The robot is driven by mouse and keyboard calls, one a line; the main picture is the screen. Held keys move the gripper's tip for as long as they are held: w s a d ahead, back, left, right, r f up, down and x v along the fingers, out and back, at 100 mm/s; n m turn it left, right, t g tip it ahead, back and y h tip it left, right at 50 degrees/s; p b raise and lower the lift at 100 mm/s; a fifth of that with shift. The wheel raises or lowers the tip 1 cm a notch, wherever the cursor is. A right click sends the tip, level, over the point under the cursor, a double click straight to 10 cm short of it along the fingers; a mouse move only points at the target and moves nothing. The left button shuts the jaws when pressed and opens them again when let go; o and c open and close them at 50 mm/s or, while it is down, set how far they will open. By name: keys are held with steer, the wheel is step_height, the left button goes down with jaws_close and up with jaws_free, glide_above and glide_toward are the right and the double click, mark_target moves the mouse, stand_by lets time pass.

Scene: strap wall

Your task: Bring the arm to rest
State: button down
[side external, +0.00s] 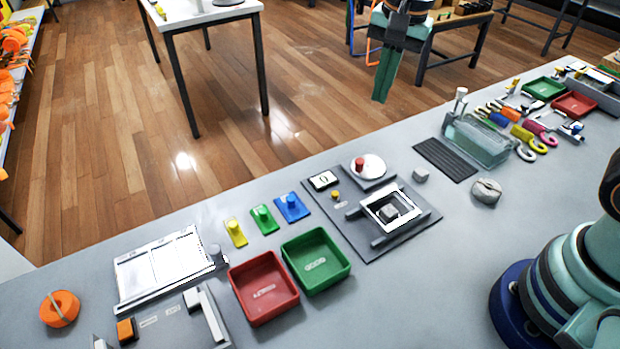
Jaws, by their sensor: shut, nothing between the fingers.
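My gripper (380,98) hangs at the top of the side view, fingers pointing down. Its two teal fingers are together with nothing between them. In the picture it shows against the wooden floor, beyond the far edge of the grey workbench (330,158). It appears clear of everything on the bench. Its height above the bench is hard to tell. The upper part of the gripper is cut off by the top edge of the frame.
On the bench are a red tray (263,287), a green tray (316,261), a dark fixture plate (420,228), a clear bin (478,141), colored hooks (520,133), a grey lump (487,192) and an orange roll (60,308). A white table (205,14) stands behind.

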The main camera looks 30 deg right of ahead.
steer(key=s+d+r+n+t, duration=0.2)
steer(key=s+d+n+t, duration=0.2)
steer(key=s+d+n, duration=0.4)
steer(key=s+n, duration=0.1)
steer(key=n, duration=0.2)
steer(key=shift+s+r, duration=0.35)
steer(key=shift+s, duration=0.05)
steer(key=shift+d, duration=0.1)
